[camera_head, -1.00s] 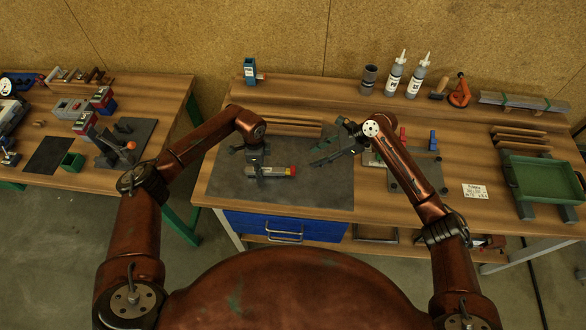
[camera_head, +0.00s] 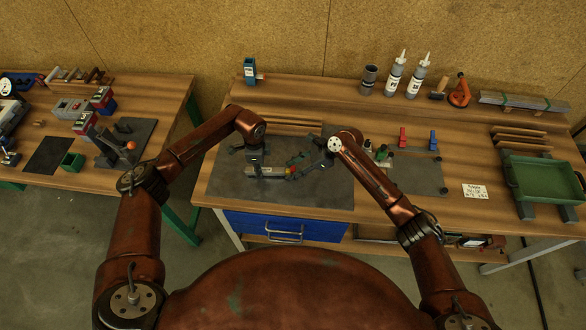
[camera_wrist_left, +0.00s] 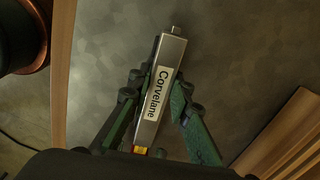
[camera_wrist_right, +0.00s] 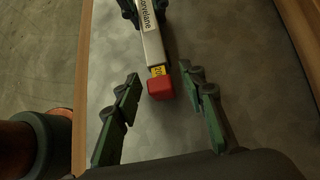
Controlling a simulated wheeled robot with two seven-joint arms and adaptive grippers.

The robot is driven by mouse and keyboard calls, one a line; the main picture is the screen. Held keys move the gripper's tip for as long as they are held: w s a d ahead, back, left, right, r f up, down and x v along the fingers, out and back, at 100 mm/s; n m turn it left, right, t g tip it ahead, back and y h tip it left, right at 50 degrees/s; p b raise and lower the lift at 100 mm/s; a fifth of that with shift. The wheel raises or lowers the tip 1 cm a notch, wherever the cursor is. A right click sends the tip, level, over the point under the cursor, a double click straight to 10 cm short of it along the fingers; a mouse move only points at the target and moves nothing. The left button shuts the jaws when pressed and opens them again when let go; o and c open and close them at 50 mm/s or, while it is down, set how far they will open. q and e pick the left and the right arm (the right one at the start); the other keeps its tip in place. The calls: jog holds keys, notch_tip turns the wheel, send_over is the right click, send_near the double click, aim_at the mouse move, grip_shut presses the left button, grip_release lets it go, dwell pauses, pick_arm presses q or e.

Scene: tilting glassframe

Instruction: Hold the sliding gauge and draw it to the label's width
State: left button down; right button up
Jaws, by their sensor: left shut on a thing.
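The sliding gauge (camera_head: 272,171) is a grey metal bar with a white "Corvelane" label, a short yellow scale and a red end block. It lies over the dark mat. My left gripper (camera_wrist_left: 155,100) is shut around its grey body; the left wrist view shows the label (camera_wrist_left: 159,91) between the fingers. My right gripper (camera_wrist_right: 165,103) is open, its fingers on either side of the red end block (camera_wrist_right: 160,89) with gaps on both sides. The right wrist view also shows a bit of the yellow scale (camera_wrist_right: 158,71). The paper label (camera_head: 475,191) lies on the bench at right.
The dark mat (camera_head: 225,185) is otherwise mostly bare. Wooden strips (camera_head: 290,123) lie behind it. To the right are a grey plate (camera_head: 415,174) with red and blue clamps and a green tray (camera_head: 540,178). Bottles (camera_head: 395,75) stand at the back.

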jog(key=shift+c, duration=0.5)
grip_shut()
